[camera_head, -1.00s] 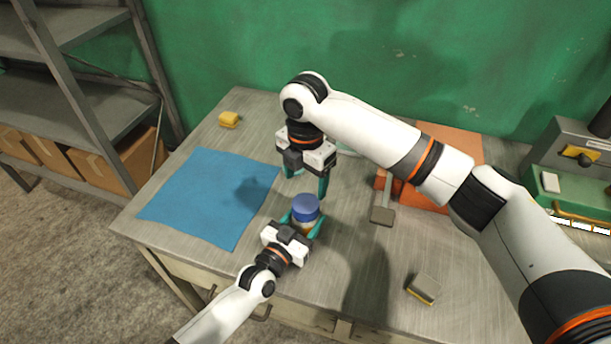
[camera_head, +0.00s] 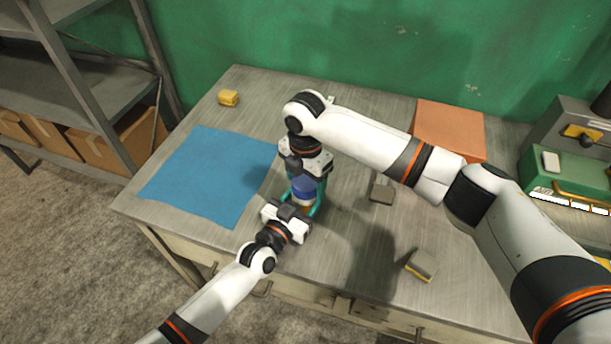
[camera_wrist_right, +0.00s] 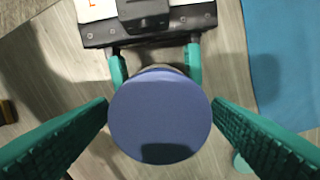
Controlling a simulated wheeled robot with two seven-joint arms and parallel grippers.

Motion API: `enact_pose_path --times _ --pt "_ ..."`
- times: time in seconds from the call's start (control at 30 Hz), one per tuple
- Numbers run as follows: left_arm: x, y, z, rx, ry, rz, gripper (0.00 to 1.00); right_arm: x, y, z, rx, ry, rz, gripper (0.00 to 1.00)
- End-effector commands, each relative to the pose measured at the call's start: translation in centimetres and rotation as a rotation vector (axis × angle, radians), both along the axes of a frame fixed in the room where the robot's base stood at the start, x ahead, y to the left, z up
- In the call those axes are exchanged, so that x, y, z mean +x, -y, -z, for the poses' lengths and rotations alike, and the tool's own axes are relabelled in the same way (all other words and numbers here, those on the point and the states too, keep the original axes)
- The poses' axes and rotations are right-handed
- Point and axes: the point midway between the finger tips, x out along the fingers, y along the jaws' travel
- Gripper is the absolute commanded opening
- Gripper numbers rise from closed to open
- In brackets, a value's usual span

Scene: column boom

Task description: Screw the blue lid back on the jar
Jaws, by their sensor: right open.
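The blue lid (camera_head: 303,188) sits on top of the jar (camera_head: 306,207), of which only a small part shows. In the right wrist view the lid (camera_wrist_right: 160,118) is a round disc that hides most of the jar. My left gripper (camera_head: 300,209) is shut on the jar from the front, with a teal finger on each side below the lid. My right gripper (camera_head: 306,183) points down over the lid. It is open, with one finger (camera_wrist_right: 75,135) on each side of the lid, very close to its rim. I cannot tell whether the lid is threaded on.
A blue cloth (camera_head: 205,180) lies left of the jar, with a yellow block (camera_head: 228,98) behind it. A grey block (camera_head: 381,190), a grey-yellow block (camera_head: 422,264) and an orange panel (camera_head: 450,130) lie to the right. A green case (camera_head: 565,185) stands at far right.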

Motion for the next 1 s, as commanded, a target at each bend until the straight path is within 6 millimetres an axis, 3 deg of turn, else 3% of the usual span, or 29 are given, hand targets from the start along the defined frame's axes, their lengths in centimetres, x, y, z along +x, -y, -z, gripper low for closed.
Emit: enact_pose_path --times 0.03,0.3,0.47,0.57,1.0 --pt "-0.03 0.01 0.07 0.0 -0.002 0.0 0.0 0.0 -0.01 0.0 0.0 0.0 0.0 0.7" --pt "-0.03 0.01 0.07 0.0 -0.001 0.0 0.0 0.0 -0.01 -0.02 0.0 0.0 0.0 0.29" --pt "-0.03 0.01 0.06 0.0 -0.001 0.0 0.0 -0.04 -0.05 0.01 0.001 -0.001 0.04 0.28" --pt "-0.03 0.01 0.07 0.0 -0.001 0.0 0.0 -0.07 -0.09 0.06 0.003 -0.001 0.185 0.28" --pt "-0.03 0.01 0.06 0.0 -0.001 0.0 0.0 -0.1 -0.15 0.11 0.001 -0.002 1.297 0.28"
